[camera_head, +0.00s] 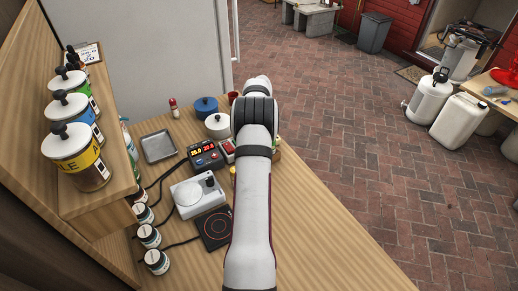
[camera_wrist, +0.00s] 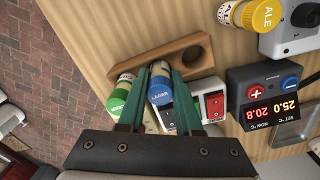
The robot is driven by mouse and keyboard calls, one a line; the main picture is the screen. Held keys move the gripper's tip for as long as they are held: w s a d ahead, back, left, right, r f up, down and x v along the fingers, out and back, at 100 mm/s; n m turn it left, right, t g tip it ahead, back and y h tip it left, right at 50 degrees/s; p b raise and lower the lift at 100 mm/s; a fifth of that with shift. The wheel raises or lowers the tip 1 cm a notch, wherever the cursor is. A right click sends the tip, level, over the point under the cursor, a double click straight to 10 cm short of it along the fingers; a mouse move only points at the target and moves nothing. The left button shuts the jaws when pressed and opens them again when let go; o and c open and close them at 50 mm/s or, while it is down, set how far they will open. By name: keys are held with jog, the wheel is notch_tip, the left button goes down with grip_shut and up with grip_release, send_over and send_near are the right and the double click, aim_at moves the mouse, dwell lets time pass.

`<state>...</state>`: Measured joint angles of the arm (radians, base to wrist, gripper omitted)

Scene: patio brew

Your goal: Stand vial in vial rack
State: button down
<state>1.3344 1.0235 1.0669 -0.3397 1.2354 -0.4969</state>
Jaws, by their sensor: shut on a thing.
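My gripper (camera_wrist: 160,72) has two green fingers, seen in the wrist view. They are shut on a vial with a blue cap marked LAGER (camera_wrist: 159,92). The wooden vial rack (camera_wrist: 158,58) is just beyond the fingertips, with an empty round hole at its right end. A vial with a green cap (camera_wrist: 117,98) stands at the rack's left end, beside the left finger. The blue-capped vial's lower end is at the rack; I cannot tell how deep it sits.
A red-and-white switch box (camera_wrist: 210,105) is close right of the fingers. Wooden table (camera_head: 310,235) is clear at the front right.

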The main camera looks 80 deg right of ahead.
jog(key=c, duration=0.6)
grip_release()
jog(key=shift+f, duration=0.1)
notch_tip(320, 180, up, 12)
jog(key=shift+r, duration=0.2)
